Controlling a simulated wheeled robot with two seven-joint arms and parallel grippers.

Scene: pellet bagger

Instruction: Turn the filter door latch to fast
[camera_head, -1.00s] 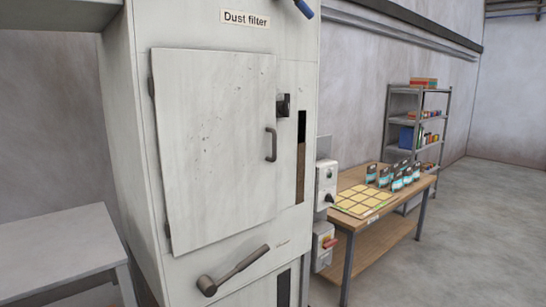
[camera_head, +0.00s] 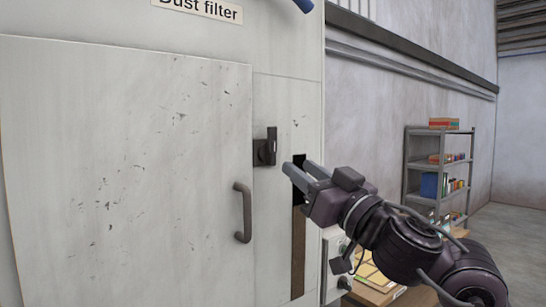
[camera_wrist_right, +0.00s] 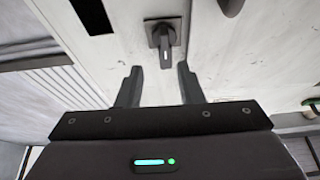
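The filter door latch (camera_head: 265,148) is a small dark square plate with a turning handle, on the cabinet front just right of the filter door (camera_head: 125,170). In the head view its handle stands about upright. In the right wrist view the latch (camera_wrist_right: 165,38) lies beyond the fingertips, roughly between them, its handle carrying a short white mark. My right gripper (camera_head: 299,173) is open and empty, just right of the latch and apart from it. The door looks closed, with a dark pull handle (camera_head: 243,213) below the latch. My left gripper is not in view.
A dark narrow window slot (camera_head: 298,240) runs down the cabinet beside the latch, partly behind my right gripper. A wooden table (camera_head: 375,293) and a metal shelf (camera_head: 408,165) stand farther right. Part of a blue handle (camera_head: 304,5) shows at the top.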

